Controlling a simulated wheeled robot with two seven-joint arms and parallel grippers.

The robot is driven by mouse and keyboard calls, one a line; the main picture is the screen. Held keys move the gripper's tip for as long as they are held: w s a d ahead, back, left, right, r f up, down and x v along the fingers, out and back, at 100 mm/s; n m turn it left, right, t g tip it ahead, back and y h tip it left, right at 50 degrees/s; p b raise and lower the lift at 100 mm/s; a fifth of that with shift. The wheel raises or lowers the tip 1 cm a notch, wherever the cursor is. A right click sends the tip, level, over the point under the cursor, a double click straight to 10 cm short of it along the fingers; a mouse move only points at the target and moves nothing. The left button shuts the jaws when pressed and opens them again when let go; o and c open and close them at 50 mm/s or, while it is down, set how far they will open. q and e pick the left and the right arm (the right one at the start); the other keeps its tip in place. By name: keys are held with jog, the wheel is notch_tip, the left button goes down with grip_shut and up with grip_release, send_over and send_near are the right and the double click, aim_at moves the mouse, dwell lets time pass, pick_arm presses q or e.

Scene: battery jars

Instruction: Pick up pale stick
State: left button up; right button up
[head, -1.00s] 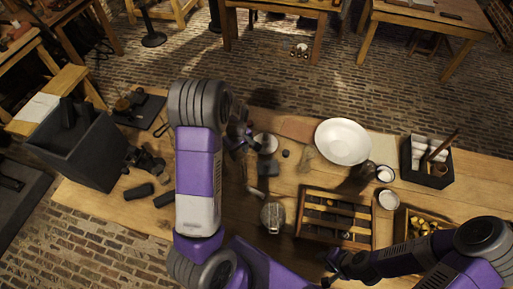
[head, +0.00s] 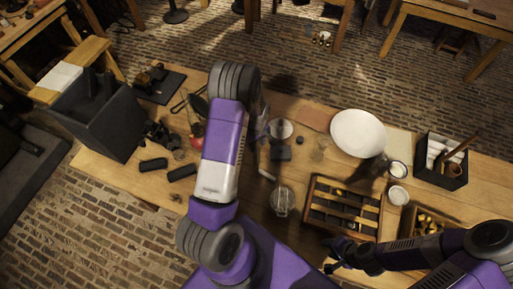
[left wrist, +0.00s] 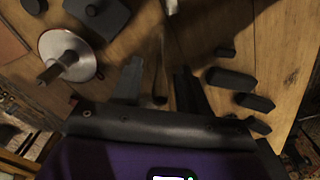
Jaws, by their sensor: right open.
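A short pale stick-like piece (head: 266,175) lies on the table just right of my left arm in the head view; a pale end at the top edge of the left wrist view (left wrist: 172,6) may be the same piece. A thin brownish stick (left wrist: 160,72) with a darker end shows between the fingers of my left gripper (left wrist: 160,88). These fingers are apart, and no contact with the stick is visible. In the head view my left gripper (head: 262,135) is partly hidden by my arm. My right gripper (head: 338,260) is open near the table's front edge.
A round disc (head: 281,129), a black block (head: 280,152) and a glass jar (head: 282,199) stand nearby. A slotted wooden tray (head: 316,222), a white bowl (head: 358,132) and a black box (head: 442,180) are to the right. Dark blocks (head: 153,165) lie left.

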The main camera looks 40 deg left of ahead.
pick_arm(q)
grip_shut()
jog(key=shift+r, duration=0.15)
